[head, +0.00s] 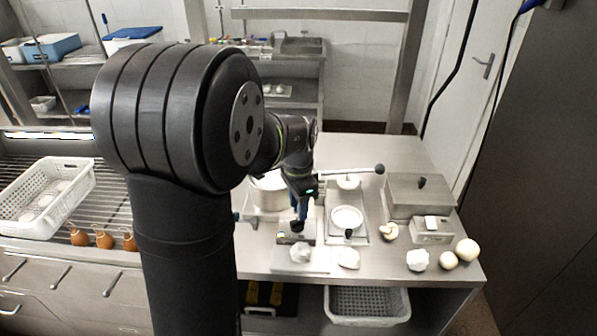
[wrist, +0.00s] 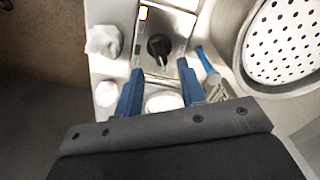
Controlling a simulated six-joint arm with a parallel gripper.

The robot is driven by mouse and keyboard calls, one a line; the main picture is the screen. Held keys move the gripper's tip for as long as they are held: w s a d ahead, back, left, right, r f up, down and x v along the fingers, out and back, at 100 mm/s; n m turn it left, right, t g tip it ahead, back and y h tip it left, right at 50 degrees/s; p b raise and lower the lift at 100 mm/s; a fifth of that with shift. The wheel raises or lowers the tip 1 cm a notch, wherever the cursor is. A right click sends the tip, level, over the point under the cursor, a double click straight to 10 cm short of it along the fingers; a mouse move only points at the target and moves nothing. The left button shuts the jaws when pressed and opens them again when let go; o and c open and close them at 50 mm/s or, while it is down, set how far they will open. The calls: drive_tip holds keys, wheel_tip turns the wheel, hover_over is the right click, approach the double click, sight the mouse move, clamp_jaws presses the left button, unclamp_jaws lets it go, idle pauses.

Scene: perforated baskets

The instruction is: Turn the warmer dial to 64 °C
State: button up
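The display's reading is too small to make out. My gripper (wrist: 160,66) is open, its two blue fingers apart, with the tips near the two sides of the dial. I cannot tell whether they touch it. In the head view my gripper (head: 299,210) points down over the warmer (head: 285,240), and the dial (head: 297,226) is just below the fingers.
A pot with a perforated white insert (wrist: 290,42) stands close beside the warmer, with a blue-handled tool (wrist: 206,62) between. White lumps (head: 300,253) lie in front. A weighing tray with a white bowl (head: 347,217) is to the right. A white basket (head: 78,183) stands far left.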

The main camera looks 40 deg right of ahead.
sight(298, 220)
wheel_tip(298, 220, up, 13)
idle(0.3)
idle(0.5)
wheel_tip(298, 220, down, 17)
drive_tip(key=shift+f, duration=0.15)
idle(0.4)
